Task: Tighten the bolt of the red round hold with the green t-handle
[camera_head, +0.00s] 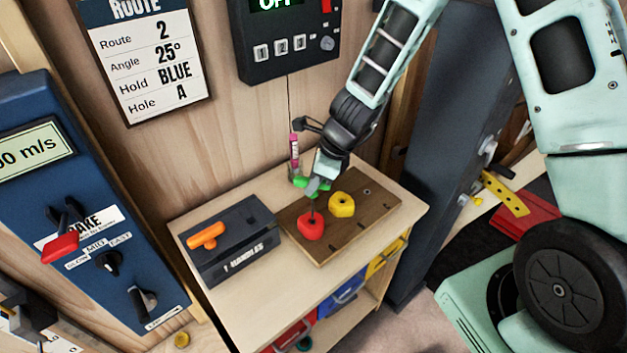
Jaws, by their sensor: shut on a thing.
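The red round hold (311,227) sits on the brown wooden board (327,251) on the small table. The green t-handle (301,182) is in my gripper (318,186), which is shut on its crossbar. The handle's dark shaft points down at the middle of the red hold, where its tip meets the hold. Whether the tip is seated in the bolt is too small to tell, and the bolt itself is hidden. A yellow hold (342,204) sits on the board just right of the red one.
A dark T-handles box (228,240) with an orange t-handle (206,236) on top stands left of the board. A pink marker-like object (294,150) stands behind the gripper. The table's front strip (330,285) is clear. A dark upright panel (440,150) rises at the right.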

